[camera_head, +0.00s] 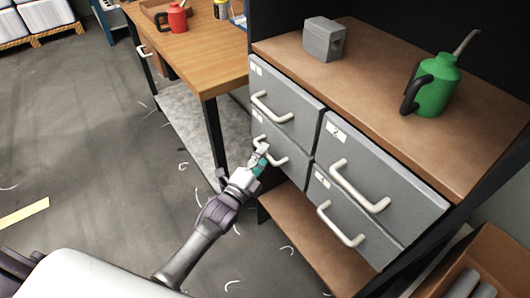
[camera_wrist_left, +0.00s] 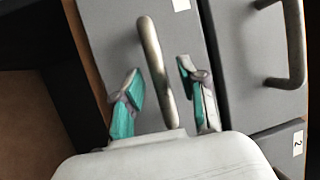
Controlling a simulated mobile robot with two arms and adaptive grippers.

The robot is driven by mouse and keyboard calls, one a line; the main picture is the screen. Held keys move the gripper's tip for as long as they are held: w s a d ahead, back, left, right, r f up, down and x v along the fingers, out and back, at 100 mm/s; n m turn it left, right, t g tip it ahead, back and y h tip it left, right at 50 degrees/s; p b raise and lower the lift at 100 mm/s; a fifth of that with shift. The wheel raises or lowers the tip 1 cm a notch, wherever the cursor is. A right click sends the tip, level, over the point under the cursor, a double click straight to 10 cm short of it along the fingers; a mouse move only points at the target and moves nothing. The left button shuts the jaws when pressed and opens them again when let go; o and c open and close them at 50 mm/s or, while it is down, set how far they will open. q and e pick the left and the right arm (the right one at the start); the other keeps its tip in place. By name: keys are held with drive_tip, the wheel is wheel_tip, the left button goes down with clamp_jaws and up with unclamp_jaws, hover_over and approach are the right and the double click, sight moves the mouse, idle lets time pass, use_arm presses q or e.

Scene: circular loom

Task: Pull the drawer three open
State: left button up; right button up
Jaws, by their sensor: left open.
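The grey cabinet has drawers in two columns. The lower-left drawer (camera_head: 256,132) is closed; its number is too small to read. Its pale curved handle (camera_head: 276,160) also shows in the left wrist view (camera_wrist_left: 152,52). My left gripper (camera_head: 260,163) is at this handle. In the left wrist view, its teal-padded fingers (camera_wrist_left: 159,82) are open, one on each side of the handle, with gaps visible between pads and handle. My right gripper is not in view.
The upper-left drawer (camera_head: 288,108), the upper-right drawer (camera_head: 385,185) marked 2 and the lower-right drawer (camera_head: 355,220) are closed. A brown lower shelf (camera_head: 310,245) lies below. A green oil can (camera_head: 436,85) and grey block (camera_head: 323,40) stand on top. A wooden table (camera_head: 195,50) adjoins.

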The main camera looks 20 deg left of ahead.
use_arm(q)
drive_tip(key=shift+w+d+r, duration=0.1)
drive_tip(key=shift+w, duration=0.35)
clamp_jaws()
